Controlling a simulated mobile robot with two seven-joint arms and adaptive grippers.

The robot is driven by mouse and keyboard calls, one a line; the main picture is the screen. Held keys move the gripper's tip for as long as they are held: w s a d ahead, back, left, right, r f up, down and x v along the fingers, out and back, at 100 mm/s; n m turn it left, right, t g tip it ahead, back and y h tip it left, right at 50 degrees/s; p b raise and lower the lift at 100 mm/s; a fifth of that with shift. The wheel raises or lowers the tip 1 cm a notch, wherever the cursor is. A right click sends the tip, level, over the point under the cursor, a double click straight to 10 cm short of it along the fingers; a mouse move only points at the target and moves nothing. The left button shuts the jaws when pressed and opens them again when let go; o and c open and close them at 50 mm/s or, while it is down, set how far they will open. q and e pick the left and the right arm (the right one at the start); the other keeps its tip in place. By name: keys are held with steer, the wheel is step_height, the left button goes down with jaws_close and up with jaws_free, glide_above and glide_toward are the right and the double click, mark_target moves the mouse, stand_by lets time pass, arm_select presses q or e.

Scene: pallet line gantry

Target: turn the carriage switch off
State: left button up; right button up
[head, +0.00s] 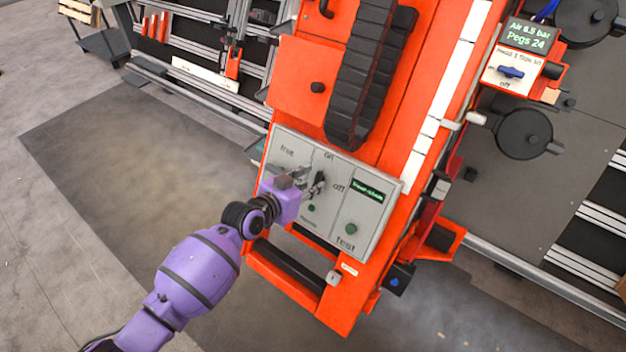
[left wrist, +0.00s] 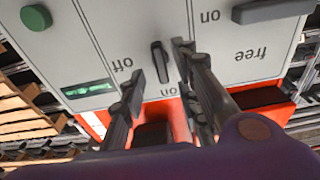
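The carriage switch, a black lever knob (head: 320,178), sits on a grey control panel (head: 378,215) on the orange carriage. Labels "on" and "off" stand around it. In the left wrist view the knob (left wrist: 158,54) points along the line to the "on" mark, with "off" to one side. My left gripper (head: 312,183) is at the panel, its fingers partly hiding the knob in the head view. In the left wrist view my left gripper (left wrist: 156,68) is open, with one finger on each side of the knob and gaps visible. My right gripper is not in view.
The panel also carries a green "test" button (head: 351,229), a small green display (head: 369,190) and a second black handle (left wrist: 272,10) by "free". A black cable chain (head: 362,75) hangs above. Another box with a blue switch (head: 511,72) stands at the right.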

mark_target(318, 180)
arm_select(q)
steer(key=shift+x, duration=1.1)
steer(key=shift+w+d+f, duration=0.1)
steer(key=shift+w, duration=0.15)
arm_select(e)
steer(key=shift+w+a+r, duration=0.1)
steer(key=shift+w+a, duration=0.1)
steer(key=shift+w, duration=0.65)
arm_select(q)
jaws_close()
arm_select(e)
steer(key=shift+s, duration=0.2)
